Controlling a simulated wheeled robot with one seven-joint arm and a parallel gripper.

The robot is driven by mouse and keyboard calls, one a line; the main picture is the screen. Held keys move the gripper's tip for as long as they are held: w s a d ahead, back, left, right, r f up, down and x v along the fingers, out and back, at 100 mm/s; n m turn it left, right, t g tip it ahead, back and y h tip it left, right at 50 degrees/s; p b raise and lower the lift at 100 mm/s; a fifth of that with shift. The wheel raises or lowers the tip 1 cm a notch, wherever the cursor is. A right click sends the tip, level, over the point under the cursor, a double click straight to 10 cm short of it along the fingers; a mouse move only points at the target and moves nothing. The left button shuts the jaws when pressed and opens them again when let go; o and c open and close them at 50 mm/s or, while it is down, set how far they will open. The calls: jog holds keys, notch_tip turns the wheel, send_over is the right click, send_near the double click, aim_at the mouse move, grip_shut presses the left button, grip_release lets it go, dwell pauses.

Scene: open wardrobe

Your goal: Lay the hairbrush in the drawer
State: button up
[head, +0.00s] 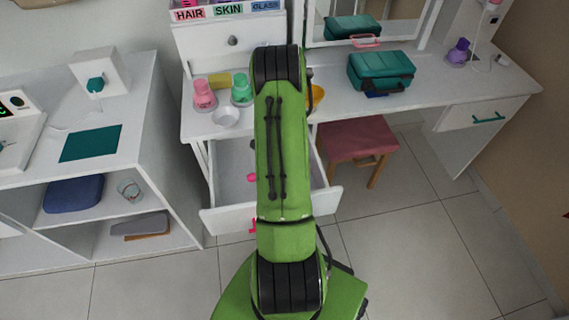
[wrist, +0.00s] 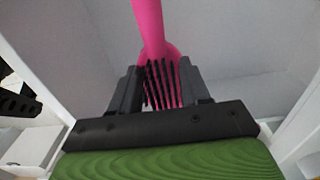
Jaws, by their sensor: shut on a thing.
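The pink hairbrush (wrist: 150,28) is between the fingers of my gripper (wrist: 160,88) in the wrist view. The gripper is shut on the brush near its dark bristles, and the handle runs up out of the frame. In the head view a small pink part of the brush (head: 252,178) shows left of my green arm, over the open drawer. The white drawer (head: 230,219) is pulled out below the tabletop. Its pale inside fills the background of the wrist view. My arm hides the gripper and the middle of the drawer in the head view. I cannot tell whether the brush touches the drawer floor.
A red stool (head: 357,139) is right of the drawer. A white shelf unit (head: 155,190) stands to the left.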

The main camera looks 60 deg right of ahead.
jog(key=shift+f+b, duration=2.25)
jog(key=shift+f, duration=1.65)
jog(key=o, duration=1.4)
jog(key=shift+r+p, duration=3.35)
jog(key=shift+r, duration=1.8)
jog(key=shift+f, duration=0.1)
